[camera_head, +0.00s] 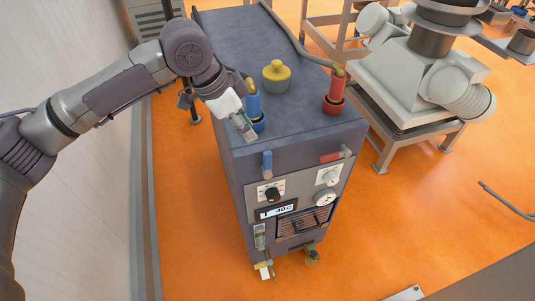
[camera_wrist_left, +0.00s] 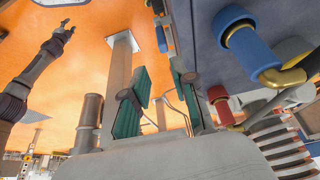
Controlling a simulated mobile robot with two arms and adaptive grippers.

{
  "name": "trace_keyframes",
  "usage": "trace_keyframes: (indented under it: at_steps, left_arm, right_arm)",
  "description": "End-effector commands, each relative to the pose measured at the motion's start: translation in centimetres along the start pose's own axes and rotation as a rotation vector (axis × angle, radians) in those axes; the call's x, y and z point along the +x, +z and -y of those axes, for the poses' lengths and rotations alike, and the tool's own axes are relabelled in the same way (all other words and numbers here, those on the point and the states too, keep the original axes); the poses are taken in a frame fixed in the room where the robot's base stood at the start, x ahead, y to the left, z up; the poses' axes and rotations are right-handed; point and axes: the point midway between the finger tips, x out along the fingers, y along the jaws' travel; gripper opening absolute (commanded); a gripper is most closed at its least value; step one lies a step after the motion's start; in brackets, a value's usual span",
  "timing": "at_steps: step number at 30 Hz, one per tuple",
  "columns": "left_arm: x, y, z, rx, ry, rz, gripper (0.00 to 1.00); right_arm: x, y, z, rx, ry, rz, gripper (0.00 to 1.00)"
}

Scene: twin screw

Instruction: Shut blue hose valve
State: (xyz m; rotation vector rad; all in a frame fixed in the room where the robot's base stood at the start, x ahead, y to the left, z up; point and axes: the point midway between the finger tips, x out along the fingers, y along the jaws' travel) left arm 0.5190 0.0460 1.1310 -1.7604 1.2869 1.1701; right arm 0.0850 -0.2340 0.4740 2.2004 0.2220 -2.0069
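The blue valve handle (camera_head: 267,162) stands upright on the front edge of the dark grey cabinet (camera_head: 225,60). Behind it, the blue hose fitting (camera_head: 254,106) rises from the cabinet top; it shows large at upper right in the left wrist view (camera_wrist_left: 243,38). My left gripper (camera_head: 246,130) is above the cabinet's front left edge, beside the blue fitting and behind the blue handle, apart from the handle. In the wrist view its green-padded fingers (camera_wrist_left: 162,100) are spread with nothing held. A distant arm, apparently my right, has a small, unclear gripper (camera_wrist_left: 66,30).
A red fitting (camera_head: 333,98) with a hose and a red handle (camera_head: 335,156) are on the cabinet's right. A yellow knob (camera_head: 276,75) stands mid-top. Dials and a display (camera_head: 277,211) are on the front.

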Motion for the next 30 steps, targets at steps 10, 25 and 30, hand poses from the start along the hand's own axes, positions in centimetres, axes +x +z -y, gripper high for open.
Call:
trace_keyframes:
  at_steps: [10, 25, 30]
  left_arm:
    - [2.6, 0.0, 0.3, -0.007, 0.003, 0.008, 0.27]
    - [11.9, 0.0, 0.4, -0.007, 0.0, 0.006, 0.27]
    - [13.0, 0.0, 0.4, -0.006, -0.002, 0.004, 0.27]
  right_arm:
    - [-0.8, 0.0, -0.1, 0.0, 0.001, 0.001, 0.4]
    - [-2.7, -0.2, -0.2, 0.0, 0.001, 0.0, 0.4]
    - [-2.8, -0.2, -0.2, 0.0, 0.001, 0.0, 0.4]
